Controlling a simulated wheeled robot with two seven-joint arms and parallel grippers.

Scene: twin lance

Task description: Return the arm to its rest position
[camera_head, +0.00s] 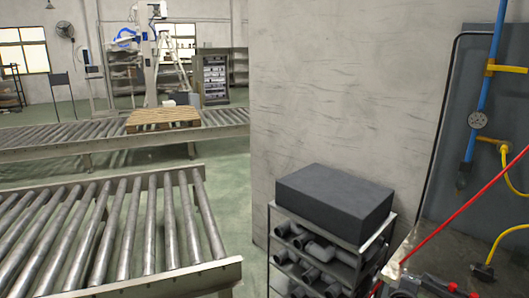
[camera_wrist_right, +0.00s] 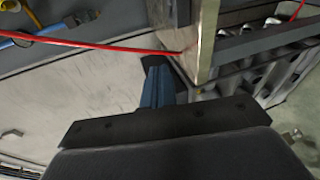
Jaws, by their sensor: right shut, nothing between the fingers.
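My right gripper (camera_wrist_right: 158,82) shows in the right wrist view, its dark body across the bottom and its bluish fingers closed together with nothing between them. A thin red line, a hose or rod, (camera_wrist_right: 120,50) crosses behind the fingers; whether it touches them I cannot tell. In the head view a red line (camera_head: 460,212) slants over the workbench at the right. A blue pipe or lance (camera_head: 484,85) with yellow fittings stands upright against the grey panel. My left gripper is in neither view.
A shelf rack (camera_head: 283,225) with grey pipe fittings carries a dark block (camera_head: 335,200) beside a pale wall (camera_head: 335,90). The workbench (camera_head: 450,240) holds red and black items at its front. Roller conveyors (camera_head: 130,235) fill the left. A wooden pallet (camera_head: 163,117) lies on the far conveyor.

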